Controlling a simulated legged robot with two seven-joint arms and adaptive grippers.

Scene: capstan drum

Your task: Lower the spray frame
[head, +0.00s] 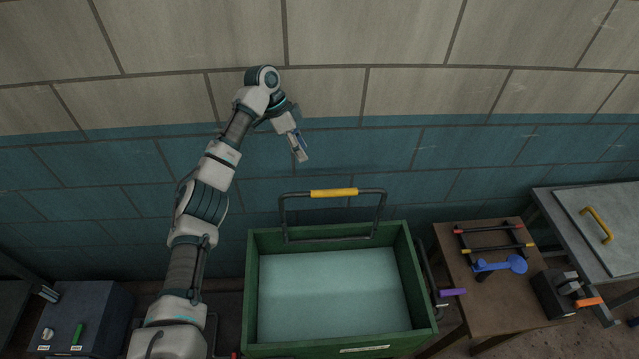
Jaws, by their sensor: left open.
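The frame (381,212) is a dark tube hoop with a yellow grip (334,193) along its top bar. I take it for the spray frame. It stands raised at the back of a green tub (251,300) with a pale blue-green inside. My left gripper (301,154) is open and empty, pointing down in front of the tiled wall. In the picture it is above and a little left of the yellow grip, apart from it. My right gripper is not in view.
A lever with a purple handle (452,292) is at the tub's right side. A grey box (85,312) with a green switch stands left.

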